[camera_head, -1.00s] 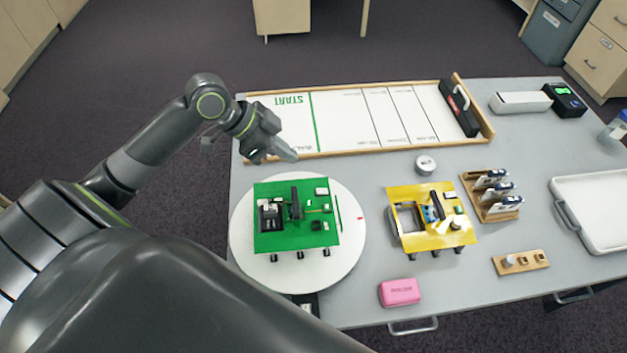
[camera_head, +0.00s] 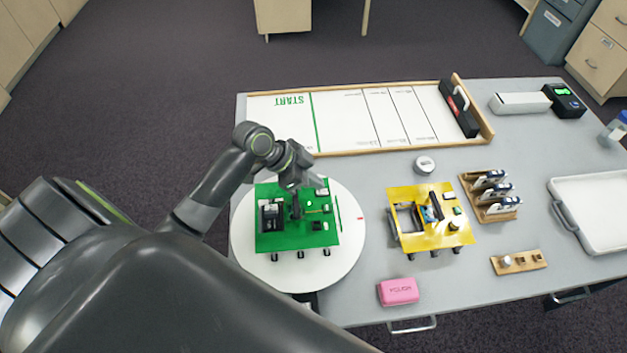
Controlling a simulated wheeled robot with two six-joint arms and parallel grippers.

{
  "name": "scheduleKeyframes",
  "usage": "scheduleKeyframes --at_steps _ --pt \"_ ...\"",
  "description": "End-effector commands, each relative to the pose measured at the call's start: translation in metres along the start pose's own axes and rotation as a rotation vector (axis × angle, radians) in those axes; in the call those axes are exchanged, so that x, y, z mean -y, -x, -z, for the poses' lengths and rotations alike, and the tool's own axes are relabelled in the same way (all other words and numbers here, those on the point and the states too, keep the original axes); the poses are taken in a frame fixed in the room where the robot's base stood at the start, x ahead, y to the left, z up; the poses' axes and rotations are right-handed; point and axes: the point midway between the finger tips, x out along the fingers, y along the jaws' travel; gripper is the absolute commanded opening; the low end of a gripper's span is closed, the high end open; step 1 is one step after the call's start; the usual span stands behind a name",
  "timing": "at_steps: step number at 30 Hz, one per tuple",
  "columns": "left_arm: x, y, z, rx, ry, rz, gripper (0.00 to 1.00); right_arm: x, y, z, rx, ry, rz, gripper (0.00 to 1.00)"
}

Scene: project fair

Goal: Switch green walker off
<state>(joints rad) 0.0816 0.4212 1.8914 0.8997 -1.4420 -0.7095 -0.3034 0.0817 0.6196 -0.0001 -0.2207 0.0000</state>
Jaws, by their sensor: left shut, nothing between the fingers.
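The green walker (camera_head: 285,240) stands on a round white turntable (camera_head: 342,262) at the left of the table. It has a flat green top with a black box at its left, small parts on its right half and short dark legs at the front edge. My left gripper (camera_head: 315,184) is over the far right part of the walker, its fingers shut and empty. I cannot tell whether the fingertips touch it. The gripper hides some of the walker's far edge. My right gripper is not in view.
A yellow walker (camera_head: 433,238) stands to the right. A pink box (camera_head: 398,291) lies near the front edge. A wood-framed START track (camera_head: 340,122) is at the back. A wooden rack (camera_head: 490,196), a small wooden block (camera_head: 519,262) and a white tray (camera_head: 590,243) are at the right.

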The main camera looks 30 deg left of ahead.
Motion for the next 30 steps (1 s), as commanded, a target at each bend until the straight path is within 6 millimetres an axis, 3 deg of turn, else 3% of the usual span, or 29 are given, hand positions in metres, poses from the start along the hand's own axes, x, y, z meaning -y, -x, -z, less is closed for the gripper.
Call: scheduleKeyframes --at_steps 18,30 --pt "0.000 -0.013 -0.015 -0.002 0.000 0.001 0.00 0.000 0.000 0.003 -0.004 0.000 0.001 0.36" --pt "0.000 -0.007 -0.011 0.001 0.001 0.000 0.00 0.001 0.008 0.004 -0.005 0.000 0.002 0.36"
